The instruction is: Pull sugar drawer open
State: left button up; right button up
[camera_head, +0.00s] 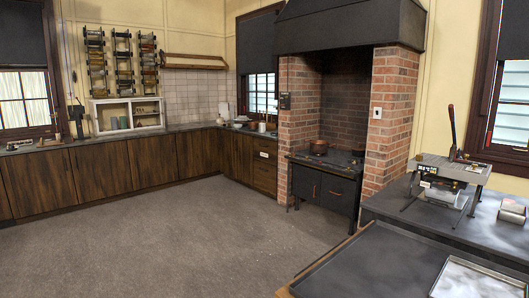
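A wooden drawer front (264,164) is in the cabinet run left of the brick stove alcove, with a small pale label (264,155) on it. The label is too small to read, so I cannot tell whether it is the sugar drawer. It looks shut and flush with the cabinet. Other wooden fronts (100,172) run along the left and back walls, all looking shut. Neither of my grippers is in view.
A black stove (325,186) stands in the brick alcove with a pan (318,147) on top. A dark counter (460,218) with a grey machine (446,172) and a tray (390,262) fills the right foreground. The grey floor (170,240) in the middle is clear.

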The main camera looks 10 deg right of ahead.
aim_at(266, 150)
jog(key=i+u, duration=0.25)
jog(key=u, duration=0.25)
jog(key=i+u, duration=0.25)
jog(key=i, duration=1.55)
jog(key=i+l+z, duration=0.1)
jog(key=i+z, duration=0.6)
jog(key=i+j+z, duration=0.2)
jog(key=i+z, duration=0.15)
jog(key=i+l+z, duration=0.1)
jog(key=i+z, duration=0.2)
jog(key=i, duration=0.35)
jog(key=i+j+z, duration=0.1)
jog(key=i+z, duration=0.15)
jog(key=i, duration=0.4)
jog(key=i+z, duration=0.1)
jog(key=i, duration=0.7)
jog(key=i+j, duration=0.1)
jog(key=i, duration=0.65)
jog(key=i+j+z, duration=0.15)
jog(key=i, duration=0.65)
jog(key=i+l, duration=0.1)
jog(key=i, duration=0.45)
jog(key=i+l+u, duration=0.1)
jog(key=i, duration=0.45)
jog(key=i+l, duration=0.15)
jog(key=i, duration=0.4)
jog(key=i+l, duration=0.15)
jog(key=i, duration=0.4)
jog(key=i+u, duration=0.2)
jog(key=k, duration=0.05)
